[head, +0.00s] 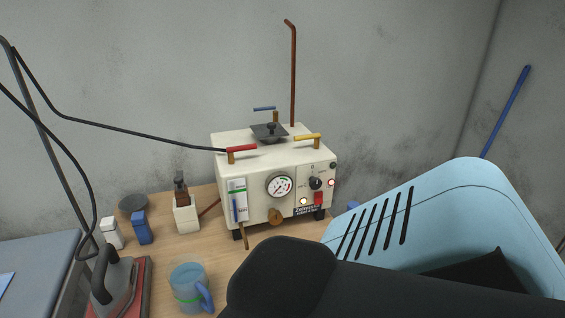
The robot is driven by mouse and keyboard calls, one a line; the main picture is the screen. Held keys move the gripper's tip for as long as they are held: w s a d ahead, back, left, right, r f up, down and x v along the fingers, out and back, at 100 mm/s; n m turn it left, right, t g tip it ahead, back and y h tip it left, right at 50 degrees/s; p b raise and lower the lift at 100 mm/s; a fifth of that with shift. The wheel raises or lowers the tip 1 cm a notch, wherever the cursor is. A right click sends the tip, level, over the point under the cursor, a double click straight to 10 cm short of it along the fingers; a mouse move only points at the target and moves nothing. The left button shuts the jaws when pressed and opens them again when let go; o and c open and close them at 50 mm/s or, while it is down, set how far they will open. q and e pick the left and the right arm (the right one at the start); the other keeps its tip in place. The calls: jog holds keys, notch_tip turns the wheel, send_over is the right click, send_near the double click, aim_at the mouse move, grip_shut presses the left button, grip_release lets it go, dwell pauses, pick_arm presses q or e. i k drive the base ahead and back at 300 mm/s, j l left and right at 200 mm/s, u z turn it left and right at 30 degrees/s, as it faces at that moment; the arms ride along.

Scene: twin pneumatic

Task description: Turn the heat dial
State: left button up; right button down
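A cream steam boiler box (255,175) stands on a wooden table against the wall. On its front, right of the round pressure gauge (280,185), is a black dial (315,183) with small markings around it. Lit lamps and a red switch (318,198) sit near the dial. A dark rounded part, apparently my own arm, crosses the bottom from the right, in front of and below the boiler. Neither gripper shows. Nothing is seen touching the dial.
A light blue slotted plastic shell (460,200) fills the right foreground. An iron (115,285), a mug (189,287) and small containers stand left of the boiler. Black hoses hang at left. A brown pipe (293,75) rises behind the boiler.

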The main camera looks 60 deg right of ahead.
aim_at(315, 182)
jog(key=k+l+z, duration=0.15)
jog(key=z, duration=0.35)
jog(key=k+l+z, duration=0.25)
jog(key=z, duration=0.2)
